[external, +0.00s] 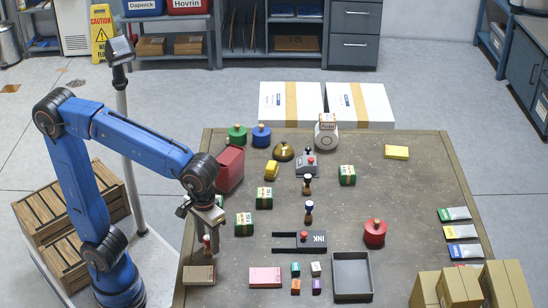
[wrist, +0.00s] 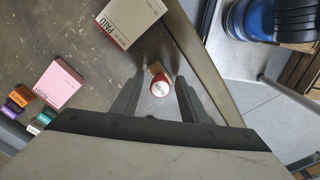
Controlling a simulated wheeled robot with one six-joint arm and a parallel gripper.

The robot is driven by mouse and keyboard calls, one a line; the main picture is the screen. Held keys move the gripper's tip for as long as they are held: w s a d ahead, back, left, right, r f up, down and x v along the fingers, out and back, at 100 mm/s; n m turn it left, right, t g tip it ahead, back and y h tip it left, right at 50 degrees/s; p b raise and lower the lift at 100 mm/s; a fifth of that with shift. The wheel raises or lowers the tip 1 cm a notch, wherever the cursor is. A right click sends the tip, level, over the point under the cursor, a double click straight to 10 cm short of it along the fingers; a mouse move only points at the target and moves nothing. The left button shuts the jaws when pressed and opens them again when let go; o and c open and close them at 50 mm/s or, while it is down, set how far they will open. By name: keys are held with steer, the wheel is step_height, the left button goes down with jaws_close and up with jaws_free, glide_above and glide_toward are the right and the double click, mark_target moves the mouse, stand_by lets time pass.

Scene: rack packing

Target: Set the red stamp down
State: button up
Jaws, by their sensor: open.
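The red stamp (external: 207,244) stands near the table's left edge in the external view, below my gripper (external: 208,222). In the wrist view the red stamp's round red top (wrist: 161,87) shows between the two dark fingers of my gripper (wrist: 160,80), with a bit of its wooden part behind it. My gripper is open, with a finger on either side of the stamp. The stamp looks upright. Whether a finger touches it is too small to tell.
A tan PAID box (external: 199,275) and a pink box (external: 265,277) lie near the table's front edge. The table's left edge (wrist: 215,80) is close to the stamp.

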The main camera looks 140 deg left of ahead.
mark_target(208, 238)
step_height(208, 238, up, 12)
steer(key=shift+r, duration=0.15)
stand_by(0.4)
steer(key=s+d+f+m+t, duration=0.4)
steer(key=s+d+f+m, duration=1.4)
steer(key=f, duration=0.1)
steer(key=shift+s+d+f+t, duration=0.3)
steer(key=shift+d+f+t, duration=0.05)
steer(key=shift+f+t, duration=0.05)
